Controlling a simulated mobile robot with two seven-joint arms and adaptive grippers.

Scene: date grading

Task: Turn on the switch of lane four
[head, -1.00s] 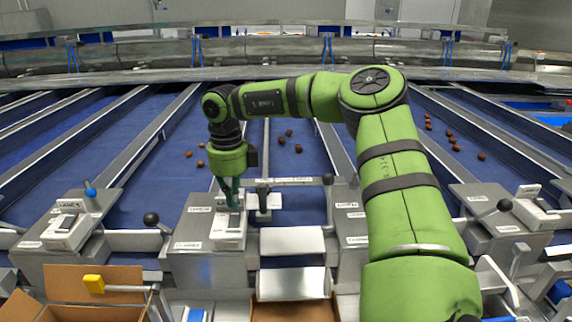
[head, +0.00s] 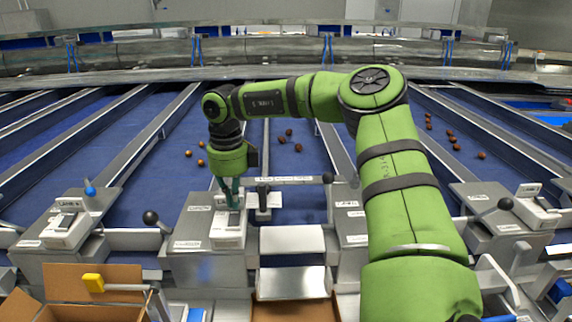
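My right gripper (head: 231,195) points down over a white switch box (head: 228,232) on a grey lane housing (head: 195,225) left of centre. Its fingertips are at the top of the box, touching or just above it; they look close together, and I cannot tell whether they are shut. The rocker under them is partly hidden. Another switch box (head: 64,228) is on the housing to the left, and one more (head: 536,207) is at the far right. The lane labels are too small to read surely. My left gripper is not in view.
Blue lane belts (head: 310,150) run away from me between metal dividers, with several brown dates (head: 289,132) on them. A black-knobbed lever (head: 151,218) stands left of the gripper. A cardboard box (head: 85,312) is at front left. White flaps (head: 291,240) are right of the gripper.

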